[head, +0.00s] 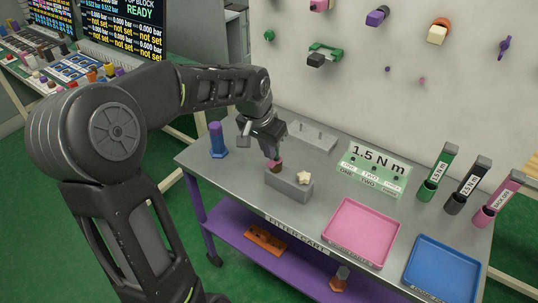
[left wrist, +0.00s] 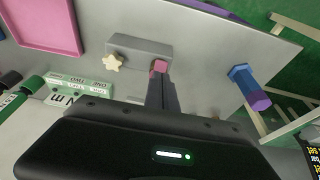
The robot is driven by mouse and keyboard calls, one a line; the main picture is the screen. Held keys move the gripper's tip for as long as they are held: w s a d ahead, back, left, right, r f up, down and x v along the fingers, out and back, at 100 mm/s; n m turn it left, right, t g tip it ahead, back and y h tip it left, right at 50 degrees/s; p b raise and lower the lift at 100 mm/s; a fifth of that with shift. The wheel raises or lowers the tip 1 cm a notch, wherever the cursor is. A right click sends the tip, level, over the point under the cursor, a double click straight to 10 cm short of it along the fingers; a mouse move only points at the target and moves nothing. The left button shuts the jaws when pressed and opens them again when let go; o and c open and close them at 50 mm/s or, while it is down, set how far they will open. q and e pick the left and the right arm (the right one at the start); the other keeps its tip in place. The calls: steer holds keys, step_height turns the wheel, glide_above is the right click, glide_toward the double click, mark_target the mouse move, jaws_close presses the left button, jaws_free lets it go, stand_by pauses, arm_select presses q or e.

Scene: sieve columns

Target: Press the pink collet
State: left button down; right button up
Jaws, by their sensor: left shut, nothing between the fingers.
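The pink collet (head: 275,167) stands at the left end of a grey block (head: 290,188) on the metal bench. In the left wrist view the collet (left wrist: 159,67) shows just beyond my fingertips. My left gripper (head: 272,156) is shut and empty, pointing down right over the collet. The fingertips (left wrist: 162,80) seem to touch it or be very near; I cannot tell which. My gripper partly hides the collet's top. A cream star-shaped knob (head: 304,178) sits at the block's other end. My right gripper is not in view.
A blue and purple post (head: 217,140) stands at the bench's left. A grey pegged plate (head: 305,136) and a green "1.5 N m" card (head: 374,170) lie behind. A pink tray (head: 361,232), a blue tray (head: 442,270) and three tool holders (head: 437,172) are to the right.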

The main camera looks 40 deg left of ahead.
arm_select(q)
steer(key=shift+f, duration=1.25)
